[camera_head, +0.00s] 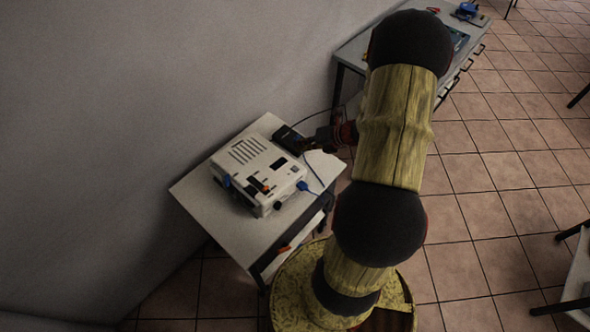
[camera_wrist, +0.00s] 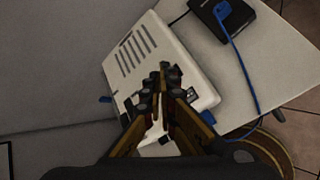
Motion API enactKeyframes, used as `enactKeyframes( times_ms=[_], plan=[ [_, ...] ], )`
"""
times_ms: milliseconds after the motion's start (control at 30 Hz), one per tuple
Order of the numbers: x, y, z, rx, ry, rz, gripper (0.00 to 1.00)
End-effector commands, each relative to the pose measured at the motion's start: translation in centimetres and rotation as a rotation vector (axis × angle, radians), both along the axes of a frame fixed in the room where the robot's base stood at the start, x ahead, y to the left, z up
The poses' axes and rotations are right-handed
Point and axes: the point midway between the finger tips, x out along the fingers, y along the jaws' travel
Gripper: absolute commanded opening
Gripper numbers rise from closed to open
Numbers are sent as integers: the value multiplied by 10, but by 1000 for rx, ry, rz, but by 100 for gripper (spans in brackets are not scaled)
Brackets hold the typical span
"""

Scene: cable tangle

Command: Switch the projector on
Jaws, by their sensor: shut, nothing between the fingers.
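The projector (camera_head: 240,172) is a white box with a slotted vent on top, standing on a small white table. In the wrist view the projector (camera_wrist: 158,50) lies under and beyond my gripper (camera_wrist: 164,78), whose fingers are together and empty. In the head view my gripper (camera_head: 305,145) is beside the black box, near the projector's back right edge. I cannot tell whether it touches the projector. My fingers hide part of the projector in the wrist view.
A black box (camera_head: 289,138) sits behind the projector on the white table (camera_head: 190,188); it also shows in the wrist view (camera_wrist: 228,17) with a blue cable (camera_wrist: 240,70). A wall (camera_head: 150,90) stands at left. A longer bench (camera_head: 352,50) is behind.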

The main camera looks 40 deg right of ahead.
Motion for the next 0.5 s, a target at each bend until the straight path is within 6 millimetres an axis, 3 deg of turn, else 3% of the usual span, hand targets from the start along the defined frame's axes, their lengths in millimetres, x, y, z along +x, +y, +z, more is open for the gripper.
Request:
enactKeyframes(
  times_ms=[500],
  plan=[
    [-1,12,-65,1,0,2,0]
  ],
)
